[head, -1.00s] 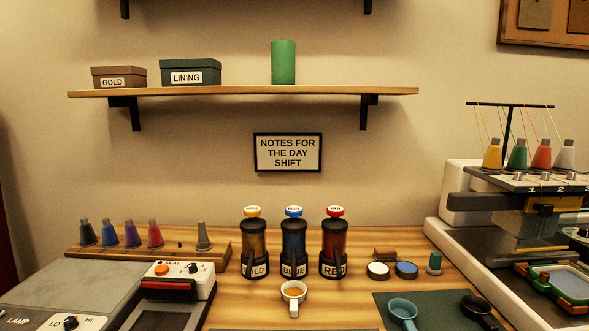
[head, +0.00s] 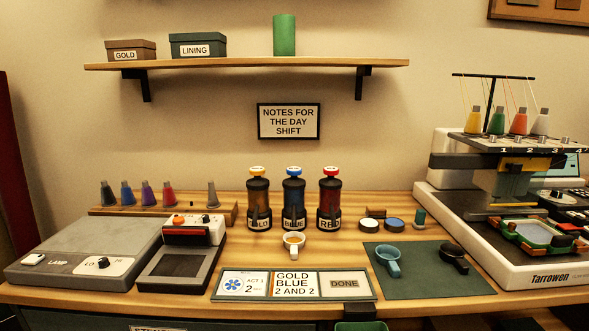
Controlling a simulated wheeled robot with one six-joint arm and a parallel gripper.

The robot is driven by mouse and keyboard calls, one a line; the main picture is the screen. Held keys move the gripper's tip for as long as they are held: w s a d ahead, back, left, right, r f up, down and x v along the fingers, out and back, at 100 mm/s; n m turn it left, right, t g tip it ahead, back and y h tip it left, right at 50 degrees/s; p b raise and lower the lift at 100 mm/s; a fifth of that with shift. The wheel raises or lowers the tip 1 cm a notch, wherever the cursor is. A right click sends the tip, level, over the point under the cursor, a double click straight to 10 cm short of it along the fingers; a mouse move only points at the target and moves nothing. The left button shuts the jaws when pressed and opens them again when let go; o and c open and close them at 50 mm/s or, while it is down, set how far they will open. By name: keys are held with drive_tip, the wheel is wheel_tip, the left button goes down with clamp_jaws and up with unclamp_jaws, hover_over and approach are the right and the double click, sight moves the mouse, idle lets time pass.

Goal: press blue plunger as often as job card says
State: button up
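The blue plunger is the blue-topped pump bottle (head: 293,200) labelled BLUE, standing upright between the gold-topped bottle (head: 258,203) and the red-topped bottle (head: 329,203). All three tops look raised. A small white cup (head: 294,244) stands in front of the blue bottle; its inside looks amber. The job card (head: 293,284) lies in a tray at the table's front and reads "GOLD BLUE 2 AND 2". My gripper is out of view.
An embroidery machine (head: 515,225) stands right. A shelf (head: 250,65) hangs above.

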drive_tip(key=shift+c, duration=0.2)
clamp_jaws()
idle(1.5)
